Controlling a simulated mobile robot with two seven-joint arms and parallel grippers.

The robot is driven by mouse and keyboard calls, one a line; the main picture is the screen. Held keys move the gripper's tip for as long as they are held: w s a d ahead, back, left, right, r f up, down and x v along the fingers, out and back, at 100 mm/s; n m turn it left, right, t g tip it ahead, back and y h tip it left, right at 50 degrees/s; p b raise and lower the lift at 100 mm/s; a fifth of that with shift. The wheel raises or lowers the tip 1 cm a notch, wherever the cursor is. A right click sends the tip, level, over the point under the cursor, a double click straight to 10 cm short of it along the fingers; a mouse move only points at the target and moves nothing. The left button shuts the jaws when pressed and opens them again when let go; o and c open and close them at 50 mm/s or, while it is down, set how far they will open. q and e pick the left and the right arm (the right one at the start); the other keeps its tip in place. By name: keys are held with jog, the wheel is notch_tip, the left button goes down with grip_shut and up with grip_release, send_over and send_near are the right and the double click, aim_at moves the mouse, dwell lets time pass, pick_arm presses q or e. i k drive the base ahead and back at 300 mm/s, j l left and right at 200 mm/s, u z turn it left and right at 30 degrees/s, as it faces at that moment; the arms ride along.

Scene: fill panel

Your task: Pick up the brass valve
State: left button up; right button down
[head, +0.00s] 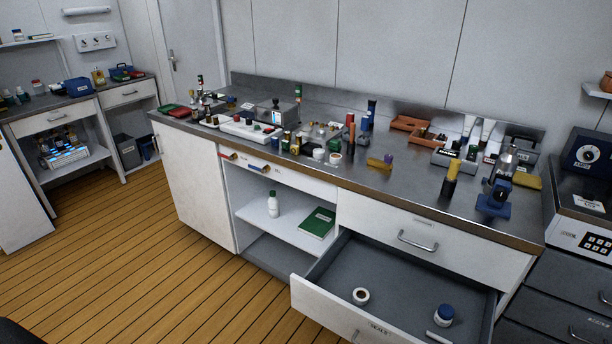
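I cannot single out the brass valve with certainty. A brass-coloured block with a small purple top (381,162) lies near the front edge of the steel worktop (400,182), right of the middle. Several small fittings stand around a metal panel-like unit (320,131) on the same worktop, too small to tell apart. A yellow-topped dark cylinder (450,180) stands upright further right. Neither of my grippers is in view, and nothing is seen being held.
A drawer (400,290) stands open below the worktop, holding a white ring-shaped roll (360,296) and a blue-capped jar (444,314). A blue-based instrument (493,200) stands at the worktop's right end. The wooden floor (130,260) in front is clear.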

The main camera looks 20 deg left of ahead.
aim_at(423, 133)
jog(key=i+j+u, duration=0.3)
jog(key=u, duration=0.15)
jog(key=i+j+u, duration=0.25)
jog(key=u, duration=0.15)
jog(key=i+u, duration=0.9)
jog(key=i+z, duration=0.2)
jog(key=z, duration=0.2)
jog(key=i+z, duration=0.25)
jog(key=z, duration=0.15)
jog(key=i+j+z, duration=0.1)
jog(key=z, duration=0.25)
jog(key=i+z, duration=0.6)
jog(key=k, duration=0.1)
